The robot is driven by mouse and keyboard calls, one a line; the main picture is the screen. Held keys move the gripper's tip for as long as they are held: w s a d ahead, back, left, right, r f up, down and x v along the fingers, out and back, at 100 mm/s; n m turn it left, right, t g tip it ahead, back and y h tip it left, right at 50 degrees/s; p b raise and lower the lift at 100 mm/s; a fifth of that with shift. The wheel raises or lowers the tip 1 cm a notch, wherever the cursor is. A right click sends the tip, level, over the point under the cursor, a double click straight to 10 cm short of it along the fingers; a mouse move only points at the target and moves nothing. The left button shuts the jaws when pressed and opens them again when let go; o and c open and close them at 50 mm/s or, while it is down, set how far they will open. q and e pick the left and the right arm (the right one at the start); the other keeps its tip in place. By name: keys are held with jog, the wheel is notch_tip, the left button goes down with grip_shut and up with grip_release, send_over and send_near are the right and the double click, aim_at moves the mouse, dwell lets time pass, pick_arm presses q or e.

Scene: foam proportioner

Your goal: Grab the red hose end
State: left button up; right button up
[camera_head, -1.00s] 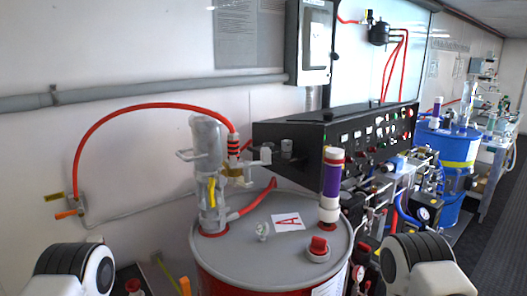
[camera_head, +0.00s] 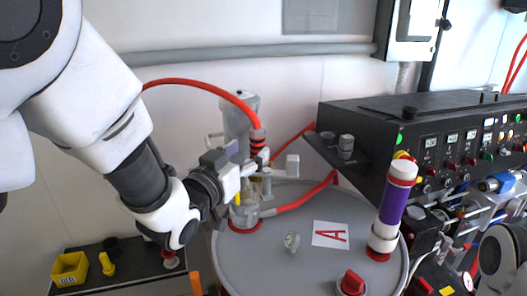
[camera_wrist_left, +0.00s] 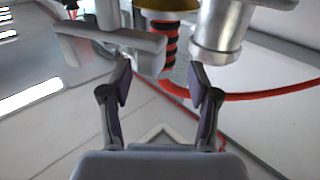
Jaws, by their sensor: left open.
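The red hose (camera_head: 205,86) arches in behind my left arm and ends in a black-ringed red hose end (camera_head: 258,142) beside the grey pump (camera_head: 239,112) on the drum. My left gripper (camera_head: 240,168) is close to the pump and just left of and below the hose end. In the left wrist view the gripper (camera_wrist_left: 160,84) is open, its two dark fingers apart with nothing between the tips. The ringed hose end (camera_wrist_left: 171,42) stands beyond the fingertips, roughly in line with the gap, under a brass fitting (camera_wrist_left: 167,4). My right gripper is not in view.
The grey drum lid (camera_head: 265,262) carries a label with a red A (camera_head: 330,235), a red cap (camera_head: 351,283) and a purple-and-white cylinder (camera_head: 393,208). A black control panel (camera_head: 425,140) stands at right. A yellow bin (camera_head: 69,269) sits low at left.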

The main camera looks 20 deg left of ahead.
aim_at(253, 142)
pick_arm(q)
jog(key=w+p, duration=0.2)
jog(key=w, duration=0.1)
jog(key=w+p, duration=0.1)
jog(key=shift+w+d+r, duration=0.2)
jog(key=shift+w+r, duration=0.1)
jog(key=shift+w, duration=0.05)
jog(key=shift+w+d, duration=0.1)
jog(key=shift+w, duration=0.1)
jog(key=shift+w+f, duration=0.15)
jog(key=shift+f, duration=0.05)
jog(key=shift+w, duration=0.1)
jog(key=shift+c, duration=1.1)
grip_shut()
jog(key=shift+r, duration=0.15)
